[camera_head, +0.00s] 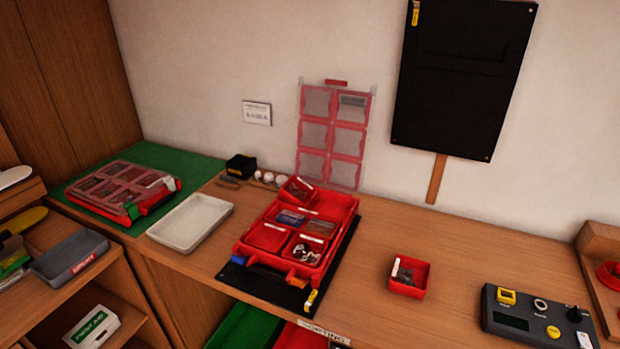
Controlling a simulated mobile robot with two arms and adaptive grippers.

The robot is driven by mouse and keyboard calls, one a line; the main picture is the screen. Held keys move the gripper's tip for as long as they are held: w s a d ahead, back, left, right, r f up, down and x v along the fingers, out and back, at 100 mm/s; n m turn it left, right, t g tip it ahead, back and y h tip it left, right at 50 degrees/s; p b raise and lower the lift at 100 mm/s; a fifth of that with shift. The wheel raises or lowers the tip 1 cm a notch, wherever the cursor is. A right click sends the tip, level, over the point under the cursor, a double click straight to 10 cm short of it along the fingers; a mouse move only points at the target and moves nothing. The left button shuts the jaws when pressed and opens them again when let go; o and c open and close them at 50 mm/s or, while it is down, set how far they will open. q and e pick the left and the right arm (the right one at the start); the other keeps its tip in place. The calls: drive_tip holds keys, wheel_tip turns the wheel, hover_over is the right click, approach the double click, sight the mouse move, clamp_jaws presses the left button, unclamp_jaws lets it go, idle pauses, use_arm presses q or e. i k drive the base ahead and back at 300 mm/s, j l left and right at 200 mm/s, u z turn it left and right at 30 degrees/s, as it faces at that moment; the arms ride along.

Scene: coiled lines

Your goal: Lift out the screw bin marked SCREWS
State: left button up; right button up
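An open red case (344,212) sits on a black mat (238,276) at the middle of the bench. Several small red bins lie in it, among them a front-left bin (267,237) and a front-right bin (304,251) with shiny metal pieces. One red bin (298,190) sits tilted at the case's back left. Another red bin (420,275) stands alone on the bench to the right, with small dark contents. The bin labels are too small to read, so I cannot tell which is marked SCREWS. Neither of my grippers is in view.
A clear lid with red frames (314,135) stands upright behind the case, by the wall. A white tray (166,235) and a closed red case (128,190) on a green mat (168,161) are left. A control box (515,327) is right. Bench around the lone bin is clear.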

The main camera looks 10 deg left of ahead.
sight(296, 192)
drive_tip(key=i+j+z, duration=0.15)
drive_tip(key=j+z, duration=1.35)
drive_tip(key=k+j, duration=0.05)
drive_tip(key=j, duration=0.05)
